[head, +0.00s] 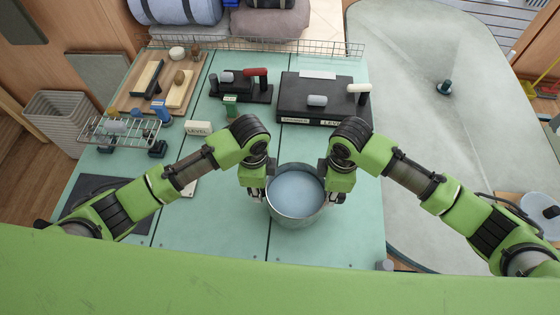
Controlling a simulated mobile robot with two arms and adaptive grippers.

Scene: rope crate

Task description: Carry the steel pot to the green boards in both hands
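The steel pot (295,216) is round, open at the top and pale blue-grey inside. It is upright, in or over the front middle of the pale green boards (220,232); I cannot tell whether it rests on them or hangs just above. My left gripper (257,194) is at the pot's left side and my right gripper (335,197) at its right side, both close against the rim. The fingertips and any pot handles are mostly hidden, so their grip does not show.
A black levelled block (310,100) and a small black stand (240,90) are behind the pot. A wooden board (150,95), a wire rack (105,131) and a dark mat (95,188) are left. Green surface is clear around the pot. A grey floor area (430,140) lies right.

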